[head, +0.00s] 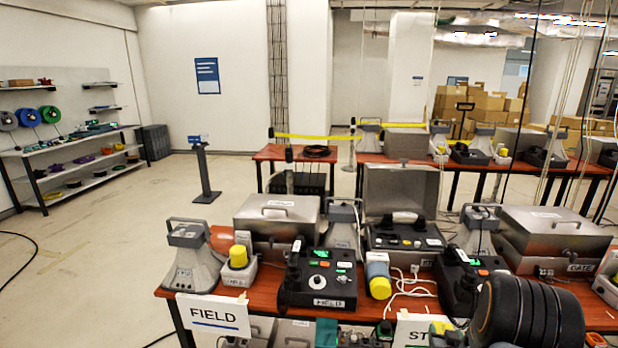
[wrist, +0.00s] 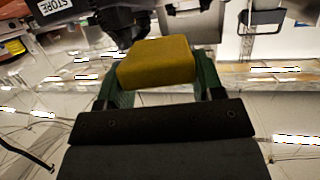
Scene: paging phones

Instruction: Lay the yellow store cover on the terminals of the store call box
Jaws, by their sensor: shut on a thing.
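My gripper (wrist: 158,82) is shut on the yellow store cover (wrist: 155,62), a block with its sides between the two green fingers in the wrist view. The cover is in the air, clear of any surface I can make out. In the head view the store call box (head: 402,238) appears to be the grey metal case with its lid raised, at the middle of the table, with a dark panel inside. Its terminals are too small to make out. A STORE label (wrist: 56,5) shows at the wrist view's top left.
On the red-brown table (head: 262,301), a black FIELD phone (head: 318,279) and a yellow-ended grey-blue unit (head: 380,287) with white cables stand before the open case. A closed metal case (head: 555,235) is to the right. Open floor lies to the left.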

